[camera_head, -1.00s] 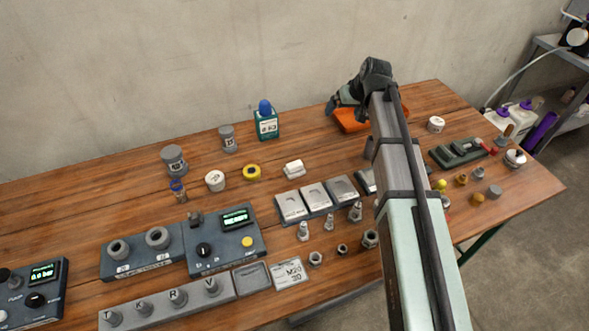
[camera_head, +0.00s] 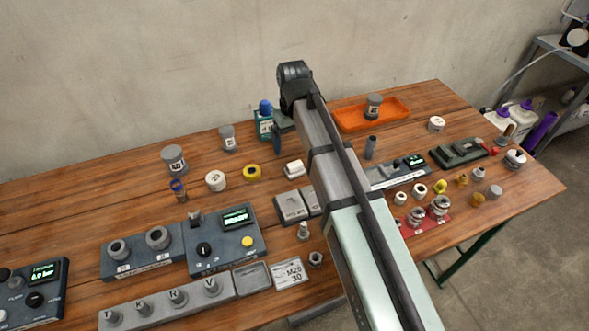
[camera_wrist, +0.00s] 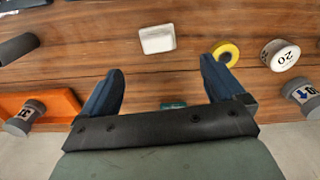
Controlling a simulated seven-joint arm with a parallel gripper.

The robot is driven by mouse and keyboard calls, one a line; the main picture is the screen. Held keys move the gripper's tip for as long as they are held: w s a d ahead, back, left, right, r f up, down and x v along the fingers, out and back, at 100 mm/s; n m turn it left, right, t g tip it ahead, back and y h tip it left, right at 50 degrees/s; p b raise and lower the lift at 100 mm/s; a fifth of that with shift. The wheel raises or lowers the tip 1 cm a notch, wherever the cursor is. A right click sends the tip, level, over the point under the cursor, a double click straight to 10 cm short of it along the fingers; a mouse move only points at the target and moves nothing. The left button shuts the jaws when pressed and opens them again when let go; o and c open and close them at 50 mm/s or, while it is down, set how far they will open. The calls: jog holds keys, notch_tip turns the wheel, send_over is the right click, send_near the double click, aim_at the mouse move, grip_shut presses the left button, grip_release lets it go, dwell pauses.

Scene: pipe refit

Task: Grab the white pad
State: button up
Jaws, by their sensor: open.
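The white pad (camera_head: 293,168) is a small white block lying on the wooden table, left of my arm in the head view and behind the grey plates. In the wrist view the white pad (camera_wrist: 157,39) lies ahead of and between my fingertips, with a clear gap to them. My gripper (camera_wrist: 162,70) is open, with two blue fingers spread and nothing held.
A yellow ring (camera_wrist: 226,52) and a white round jar (camera_wrist: 280,54) lie right of the pad in the wrist view. An orange tray (camera_head: 350,118) holds a grey jar (camera_head: 373,106). The wood around the pad is mostly clear.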

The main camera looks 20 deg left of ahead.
aim_at(295, 164)
jog(key=shift+w+d+f, duration=0.1)
jog(key=shift+f, duration=2.55)
jog(key=shift+w+d+f, duration=0.1)
jog(key=shift+f, duration=2.5)
jog(key=shift+c, duration=0.3)
jog(key=c, duration=1.1)
